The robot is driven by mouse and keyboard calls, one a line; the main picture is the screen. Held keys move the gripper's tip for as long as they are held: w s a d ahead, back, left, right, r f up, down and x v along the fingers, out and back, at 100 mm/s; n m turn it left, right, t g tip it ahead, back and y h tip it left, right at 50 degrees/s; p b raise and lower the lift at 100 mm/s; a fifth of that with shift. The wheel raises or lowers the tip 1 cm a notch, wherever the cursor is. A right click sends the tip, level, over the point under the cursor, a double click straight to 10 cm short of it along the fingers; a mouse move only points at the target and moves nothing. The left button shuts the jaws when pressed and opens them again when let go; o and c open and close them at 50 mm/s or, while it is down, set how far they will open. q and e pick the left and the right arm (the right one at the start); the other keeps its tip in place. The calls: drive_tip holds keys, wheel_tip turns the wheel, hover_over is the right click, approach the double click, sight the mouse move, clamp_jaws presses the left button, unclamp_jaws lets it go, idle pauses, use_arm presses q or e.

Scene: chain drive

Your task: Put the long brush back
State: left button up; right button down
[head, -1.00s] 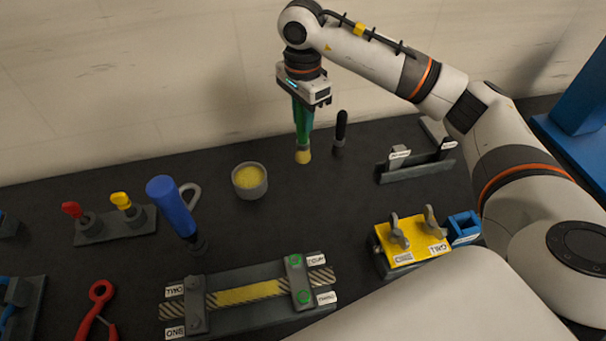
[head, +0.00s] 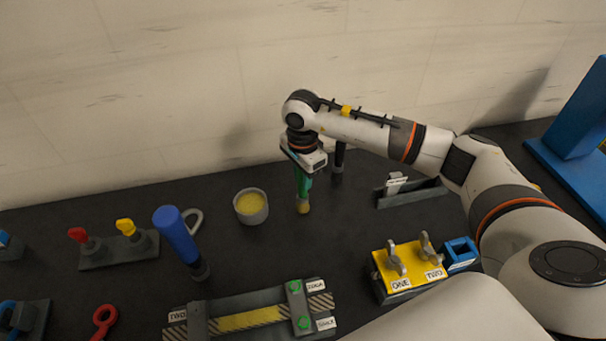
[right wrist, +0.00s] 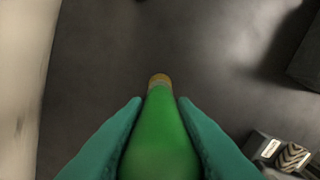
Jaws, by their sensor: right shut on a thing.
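The long brush has a green handle and a yellow-tan tip. Its tip end (head: 303,207) points down at the dark bench in the head view, right of the yellow-filled cup. My right gripper (head: 302,182) is shut on the green handle from above, and the brush looks about upright. In the right wrist view the green handle (right wrist: 160,135) lies between the two teal fingers (right wrist: 160,120), with the tan end pointing away. I cannot tell whether the tip touches the bench. My left gripper is not in view.
A grey cup (head: 251,217) with yellow contents stands left of the brush. A black upright handle (head: 338,160) stands close behind, partly hidden by my arm. A blue-handled tool (head: 176,235), a slotted rack (head: 412,195) and a yellow block (head: 405,275) are around. Bare bench lies in front of the brush.

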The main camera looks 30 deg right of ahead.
drive_tip(key=c, duration=1.2)
unclamp_jaws()
drive_tip(key=shift+f, duration=0.1)
drive_tip(key=shift+r+p, duration=0.3)
drive_tip(key=shift+p, duration=0.05)
drive_tip(key=shift+w+r+b, duration=0.1)
drive_tip(key=shift+r+b, duration=0.2)
drive_tip(key=shift+b, duration=0.1)
wheel_tip(320, 180, up, 11)
drive_tip(key=b, duration=0.2)
drive_tip(key=shift+b, duration=0.3)
drive_tip(key=shift+s, duration=0.2)
